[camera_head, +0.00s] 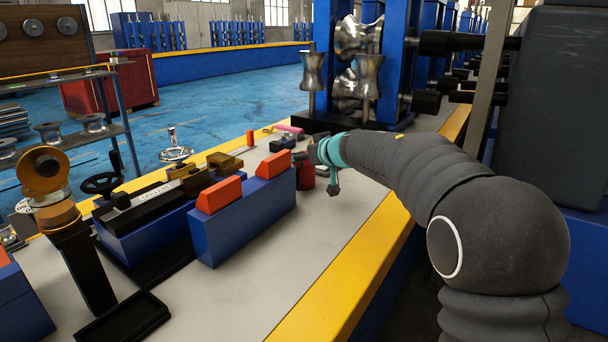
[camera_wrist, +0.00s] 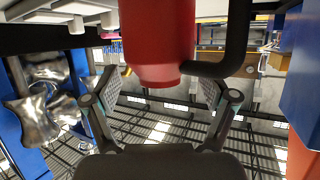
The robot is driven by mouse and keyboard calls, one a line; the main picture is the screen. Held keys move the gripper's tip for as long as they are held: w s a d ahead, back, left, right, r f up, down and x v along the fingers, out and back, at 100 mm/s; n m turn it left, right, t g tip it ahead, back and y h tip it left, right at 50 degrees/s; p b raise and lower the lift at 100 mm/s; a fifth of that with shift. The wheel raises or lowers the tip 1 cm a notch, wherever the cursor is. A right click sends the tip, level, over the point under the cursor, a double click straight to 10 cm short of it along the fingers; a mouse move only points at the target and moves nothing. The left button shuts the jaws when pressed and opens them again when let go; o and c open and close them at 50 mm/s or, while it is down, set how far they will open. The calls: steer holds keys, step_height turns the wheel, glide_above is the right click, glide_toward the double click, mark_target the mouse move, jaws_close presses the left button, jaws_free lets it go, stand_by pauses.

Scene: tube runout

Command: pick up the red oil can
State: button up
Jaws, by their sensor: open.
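The red oil can (camera_head: 306,176) stands on the pale bench top, partly hidden behind my gripper in the head view. In the wrist view, which is turned upside down, the red can (camera_wrist: 158,38) hangs large in the upper middle. A dark curved bar (camera_wrist: 238,48) joins its side, like a handle. My gripper (camera_wrist: 161,88) is open, with one finger to the left and one to the right of the can's near end. Gaps show between the fingers and the can. My gripper also shows in the head view (camera_head: 316,170), at the can.
A blue block with orange jaws (camera_head: 240,220) stands close left of the can. A vise-like fixture (camera_head: 150,212) and black tray (camera_head: 122,318) lie further left. Steel rollers (camera_head: 357,70) in blue stands are behind. The bench front by the yellow edge (camera_head: 350,270) is clear.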

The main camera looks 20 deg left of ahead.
steer(key=shift+w+a+f, duration=0.1)
steer(key=shift+w+a, duration=0.1)
steer(key=c, duration=1.6)
steer(key=shift+f, duration=0.15)
steer(key=shift+r+p, duration=0.55)
steer(key=shift+r, duration=0.05)
jaws_close()
step_height(320, 180, up, 3)
steer(key=shift+p, duration=1.1)
steer(key=s+d+r, duration=0.4)
steer(key=d+r, duration=0.3)
steer(key=d, duration=0.4)
steer(key=shift+r, duration=0.1)
